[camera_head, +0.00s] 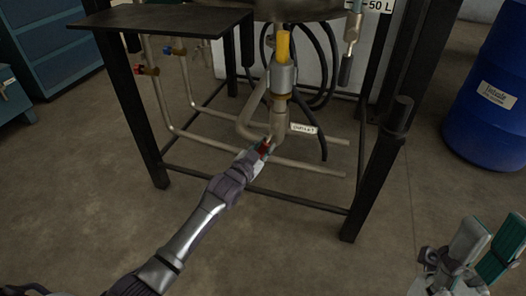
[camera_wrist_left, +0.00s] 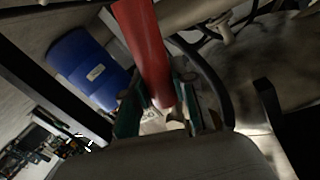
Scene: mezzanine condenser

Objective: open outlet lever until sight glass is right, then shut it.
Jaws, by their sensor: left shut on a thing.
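The outlet lever is red. In the head view only a small part of the red lever (camera_head: 264,147) shows, below the outlet pipe beside the OUTLET tag (camera_head: 303,128). My left gripper (camera_head: 257,154) is shut on it. In the left wrist view the red lever (camera_wrist_left: 145,45) runs down between the fingers of my left gripper (camera_wrist_left: 165,112). The sight glass (camera_head: 283,45) shows as a yellow upright tube above a grey metal fitting; its level cannot be read. My right gripper (camera_head: 492,238) is at the lower right, open and empty, away from the frame.
A dark metal frame (camera_head: 359,195) surrounds the pipes, with a flat dark top (camera_head: 160,18) at left. Valves with blue and red handles (camera_head: 147,70) sit on the left pipes. A blue drum (camera_head: 487,110) stands at right. The floor in front is clear.

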